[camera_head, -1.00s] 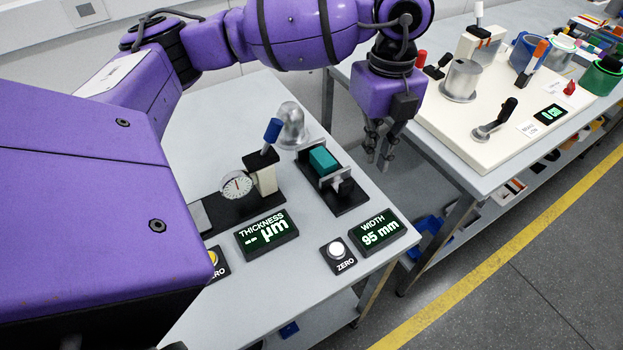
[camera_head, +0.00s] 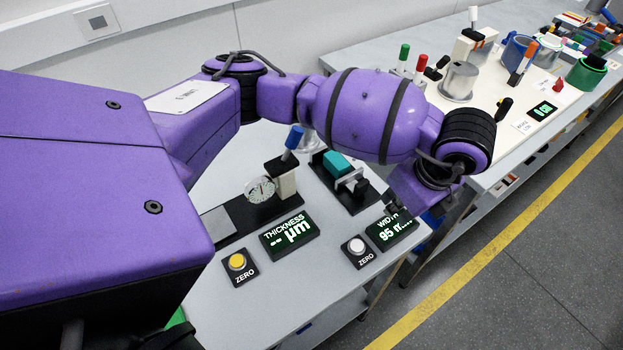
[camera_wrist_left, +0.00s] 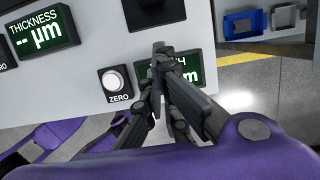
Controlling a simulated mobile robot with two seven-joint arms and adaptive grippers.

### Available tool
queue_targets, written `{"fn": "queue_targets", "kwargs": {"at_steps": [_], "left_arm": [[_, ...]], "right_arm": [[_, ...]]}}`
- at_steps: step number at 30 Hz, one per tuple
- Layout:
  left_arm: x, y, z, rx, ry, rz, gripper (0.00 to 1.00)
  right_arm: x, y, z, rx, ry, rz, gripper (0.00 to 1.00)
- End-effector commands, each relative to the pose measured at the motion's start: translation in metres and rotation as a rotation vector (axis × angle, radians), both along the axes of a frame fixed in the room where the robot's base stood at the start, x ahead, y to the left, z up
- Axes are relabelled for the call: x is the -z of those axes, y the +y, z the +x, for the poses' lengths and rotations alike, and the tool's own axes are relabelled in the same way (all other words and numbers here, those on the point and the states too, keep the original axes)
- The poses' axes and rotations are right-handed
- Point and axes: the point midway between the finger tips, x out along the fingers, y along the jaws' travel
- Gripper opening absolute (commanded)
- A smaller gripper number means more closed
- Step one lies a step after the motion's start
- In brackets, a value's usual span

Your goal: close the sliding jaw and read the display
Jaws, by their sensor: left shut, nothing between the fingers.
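The width gauge has a dark base (camera_head: 372,203) with a teal block (camera_head: 338,164) and a grey sliding jaw (camera_head: 350,180) at the block's front side. I cannot tell whether the jaw touches the block. The green-lit width display (camera_head: 389,233) shows "95" and part of "mm"; my arm hides some of it. My left gripper (camera_head: 405,210) is shut and empty, close to the display's upper edge. In the left wrist view its fingers (camera_wrist_left: 161,48) cover part of the width display (camera_wrist_left: 192,75), and the gauge base (camera_wrist_left: 150,14) shows just beyond. My right gripper is not in view.
A thickness gauge with a dial (camera_head: 260,189) and its display (camera_head: 289,235) stand to the left. A white zero button (camera_head: 356,246) and a yellow one (camera_head: 237,261) sit in front. A second table (camera_head: 428,66) with equipment stands behind right.

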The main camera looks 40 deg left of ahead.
Motion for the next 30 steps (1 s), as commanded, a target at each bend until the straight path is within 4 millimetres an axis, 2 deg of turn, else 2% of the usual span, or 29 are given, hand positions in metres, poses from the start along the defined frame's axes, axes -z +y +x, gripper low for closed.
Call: {"fn": "queue_targets", "kwargs": {"at_steps": [1,4,6,10,16,25,30], "left_arm": [[0.013,0.004,0.000,-0.004,0.006,0.003,0.00],[0.029,0.010,0.002,-0.004,0.002,0.003,0.00],[0.024,0.023,0.008,-0.006,-0.002,0.004,0.00],[0.023,0.036,0.013,-0.003,-0.001,0.002,0.00],[0.024,0.043,0.016,0.000,0.000,0.000,0.00],[0.024,0.044,0.016,0.000,-0.001,0.000,0.00],[0.023,0.062,0.022,-0.006,-0.002,0.000,0.00]], "right_arm": [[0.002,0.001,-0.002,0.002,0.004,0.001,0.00],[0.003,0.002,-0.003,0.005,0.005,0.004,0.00],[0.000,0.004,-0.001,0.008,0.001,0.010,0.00],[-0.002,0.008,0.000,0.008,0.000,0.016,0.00],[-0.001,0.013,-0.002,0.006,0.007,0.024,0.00],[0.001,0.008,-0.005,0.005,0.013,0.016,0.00],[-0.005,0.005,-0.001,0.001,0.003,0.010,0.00]]}}
